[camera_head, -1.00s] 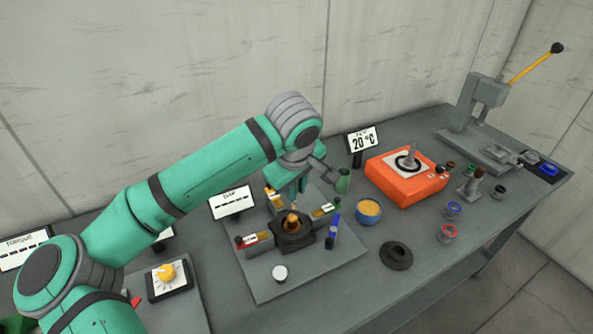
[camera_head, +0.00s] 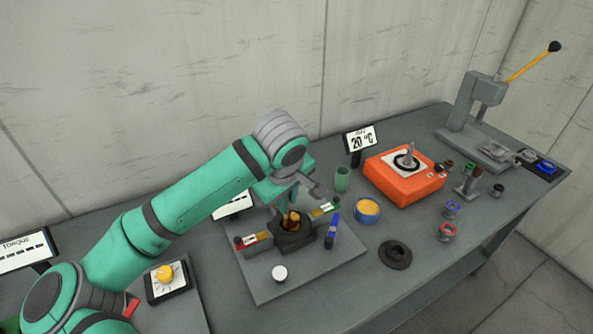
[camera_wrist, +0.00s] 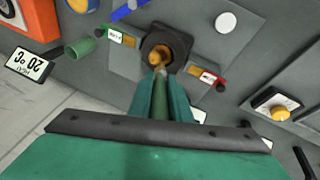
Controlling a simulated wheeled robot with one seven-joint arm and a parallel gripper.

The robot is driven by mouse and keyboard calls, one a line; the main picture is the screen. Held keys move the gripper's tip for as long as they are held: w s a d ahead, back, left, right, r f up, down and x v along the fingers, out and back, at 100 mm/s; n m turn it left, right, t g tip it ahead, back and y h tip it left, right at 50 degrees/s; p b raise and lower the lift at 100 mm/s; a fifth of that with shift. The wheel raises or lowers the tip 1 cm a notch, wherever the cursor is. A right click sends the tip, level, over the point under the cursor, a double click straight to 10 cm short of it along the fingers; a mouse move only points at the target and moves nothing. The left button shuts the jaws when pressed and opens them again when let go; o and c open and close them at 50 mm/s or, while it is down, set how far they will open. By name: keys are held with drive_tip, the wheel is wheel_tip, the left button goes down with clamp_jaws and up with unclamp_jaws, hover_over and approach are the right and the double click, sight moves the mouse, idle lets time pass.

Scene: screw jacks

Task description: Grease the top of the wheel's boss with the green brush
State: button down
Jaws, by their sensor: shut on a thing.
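My gripper (camera_wrist: 160,100) is shut on the green brush (camera_wrist: 160,92), whose handle shows between the fingers in the wrist view. The brush points at the bronze wheel's boss (camera_wrist: 156,55), and its pale tip overlaps the boss's near edge; I cannot tell whether it touches. The bronze boss (camera_head: 293,218) sits in a dark housing (camera_head: 289,240) on a grey plate. In the head view my gripper (camera_head: 291,201) is above and just behind the boss, and the brush is mostly hidden by the fingers.
Small blocks with red and green ends flank the housing. A blue brush-like tool (camera_head: 332,231) stands to its right. A green cup (camera_head: 342,179) and a blue bowl (camera_head: 368,210) of orange paste are near.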

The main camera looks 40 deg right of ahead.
wheel_tip(320, 180, up, 8)
drive_tip(key=d, duration=0.2)
drive_tip(key=shift+s+d+r, duration=0.15)
drive_tip(key=shift+s, duration=0.2)
idle(0.3)
drive_tip(key=shift+w, duration=0.1)
idle(0.4)
